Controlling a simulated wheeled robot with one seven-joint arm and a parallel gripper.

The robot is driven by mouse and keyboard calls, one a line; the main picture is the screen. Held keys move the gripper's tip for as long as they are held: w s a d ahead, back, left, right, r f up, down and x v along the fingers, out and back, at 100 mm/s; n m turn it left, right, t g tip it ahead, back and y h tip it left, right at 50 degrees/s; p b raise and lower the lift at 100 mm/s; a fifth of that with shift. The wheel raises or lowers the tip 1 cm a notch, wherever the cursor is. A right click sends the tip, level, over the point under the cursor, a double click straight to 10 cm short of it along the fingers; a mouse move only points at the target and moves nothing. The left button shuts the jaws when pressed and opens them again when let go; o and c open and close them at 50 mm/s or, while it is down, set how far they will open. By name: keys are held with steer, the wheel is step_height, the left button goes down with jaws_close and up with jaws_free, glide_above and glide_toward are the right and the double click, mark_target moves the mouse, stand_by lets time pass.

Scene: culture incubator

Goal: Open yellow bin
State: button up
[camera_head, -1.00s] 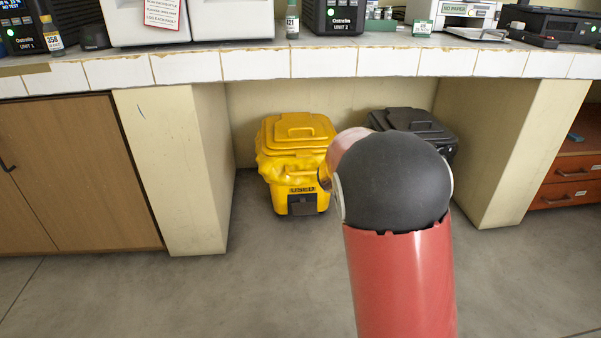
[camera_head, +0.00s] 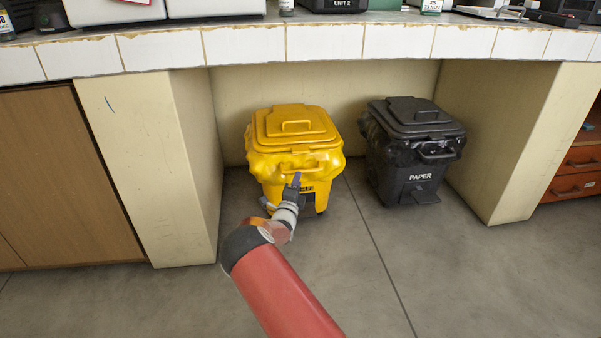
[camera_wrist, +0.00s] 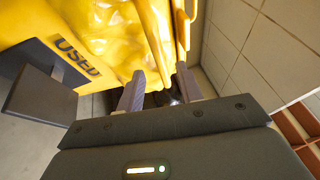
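The yellow bin (camera_head: 296,145) stands on the floor under the counter with its lid (camera_head: 293,122) down. A handle sits on the lid, and a second handle (camera_head: 301,168) is on the front below the rim. My gripper (camera_head: 295,182) is in front of the bin, just below the front handle, and partly hides its label. In the wrist view, the bin's yellow side (camera_wrist: 110,35) and "USED" label (camera_wrist: 78,56) fill the upper left. My gripper's two fingers (camera_wrist: 160,76) are apart beside the yellow surface. I cannot tell whether they touch it.
A black "PAPER" bin (camera_head: 413,150) stands to the right, with a gap between the bins. Counter side walls (camera_head: 160,170) flank the space, and the counter edge (camera_head: 330,42) runs above. Wooden cabinets (camera_head: 60,180) are at the left. The floor in front is clear.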

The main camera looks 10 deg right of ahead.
steer(key=b+x, duration=0.1)
steer(key=x, duration=0.5)
steer(key=shift+c, duration=0.2)
jaws_close()
